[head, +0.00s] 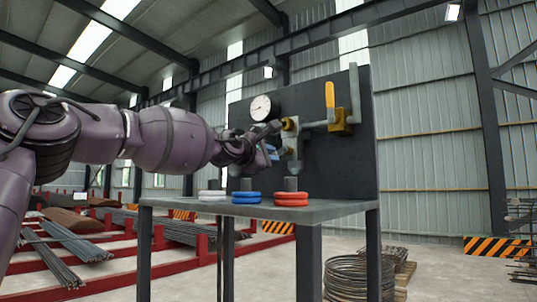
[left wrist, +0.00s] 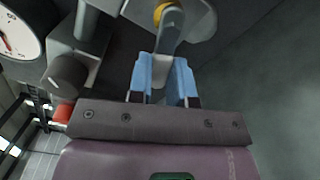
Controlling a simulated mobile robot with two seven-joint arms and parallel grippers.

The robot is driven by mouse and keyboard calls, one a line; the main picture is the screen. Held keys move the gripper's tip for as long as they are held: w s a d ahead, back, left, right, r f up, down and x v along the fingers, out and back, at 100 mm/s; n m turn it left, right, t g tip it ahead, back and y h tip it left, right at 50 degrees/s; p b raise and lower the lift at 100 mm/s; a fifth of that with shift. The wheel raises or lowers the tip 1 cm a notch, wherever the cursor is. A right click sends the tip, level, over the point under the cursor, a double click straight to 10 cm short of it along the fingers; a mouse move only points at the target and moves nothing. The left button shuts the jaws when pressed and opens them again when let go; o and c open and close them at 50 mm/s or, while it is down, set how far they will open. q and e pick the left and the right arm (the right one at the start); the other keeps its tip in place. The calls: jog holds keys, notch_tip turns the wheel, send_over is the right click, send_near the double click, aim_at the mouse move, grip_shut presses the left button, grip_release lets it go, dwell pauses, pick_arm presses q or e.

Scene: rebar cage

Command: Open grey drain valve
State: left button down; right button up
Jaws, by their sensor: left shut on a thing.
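The drain valve's grey lever (left wrist: 170,32) hangs from a yellow-brass fitting (left wrist: 159,13) in the left wrist view. My left gripper (left wrist: 165,68) has its two blue fingers on either side of the lever's end and is shut on it. In the head view my left gripper (head: 272,152) is at the dark panel, just below and left of a brass valve body (head: 290,124). The lever is mostly hidden there by the gripper and pipework, so its exact angle is unclear. My right gripper is not in view.
A round gauge (head: 260,108) is above the gripper; it also shows in the left wrist view (left wrist: 18,38). A yellow-handled valve (head: 330,97) is to the right on the dark panel (head: 361,170). White, blue (head: 246,197) and red rings (head: 291,199) lie on the table (head: 340,207).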

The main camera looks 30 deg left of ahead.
pick_arm(q)
jog(key=n, duration=0.2)
jog(key=d+f+n, duration=0.1)
jog(key=n, duration=0.2)
jog(key=f+n, duration=0.1)
jog(key=n, duration=0.1)
jog(key=shift+d, duration=0.4)
jog(key=n, duration=0.2)
jog(key=d+n, duration=0.1)
jog(key=shift+s+f+n, duration=0.1)
jog(key=shift+f+n, duration=0.05)
jog(key=shift+n, duration=0.25)
jog(key=shift+d+n, duration=0.25)
jog(key=shift+n, duration=0.4)
jog(key=shift+d+n, duration=0.2)
jog(key=shift+n, duration=0.45)
jog(key=c, duration=1)
grip_release()
jog(key=shift+c, duration=0.2)
